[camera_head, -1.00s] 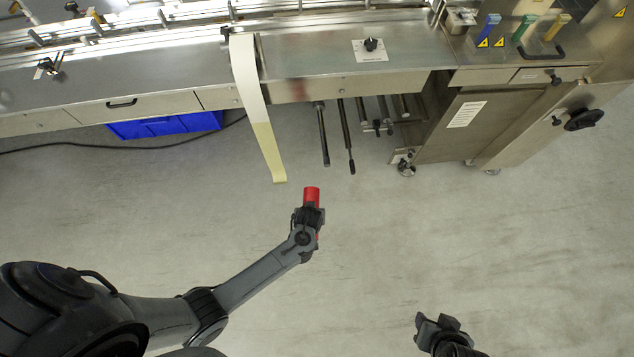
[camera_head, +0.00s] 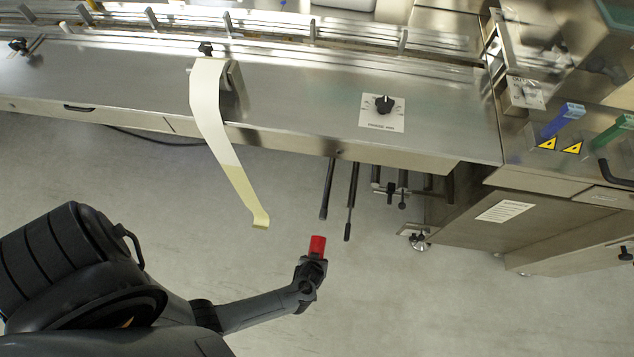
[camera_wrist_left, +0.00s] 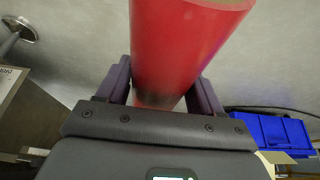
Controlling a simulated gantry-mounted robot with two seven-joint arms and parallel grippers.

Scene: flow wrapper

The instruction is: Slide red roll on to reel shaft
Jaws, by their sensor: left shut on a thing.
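The red roll (camera_head: 317,245) is a short red cylinder in the head view. My left gripper (camera_head: 311,264) is shut on it and holds it in front of the machine. In the left wrist view the roll (camera_wrist_left: 188,45) sticks out from between the two fingers of my left gripper (camera_wrist_left: 165,88). Two dark shafts hang out under the machine's front edge, a left one (camera_head: 327,190) and a right one (camera_head: 351,200); I cannot tell which is the reel shaft. The roll is apart from both, just below their tips. My right gripper is not in view.
A pale film strip (camera_head: 222,150) hangs over the machine's edge, left of the shafts. The machine table (camera_head: 300,90) spans the top. A steel cabinet (camera_head: 480,215) stands at the right. A blue crate (camera_wrist_left: 272,130) shows in the left wrist view. The floor in front is clear.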

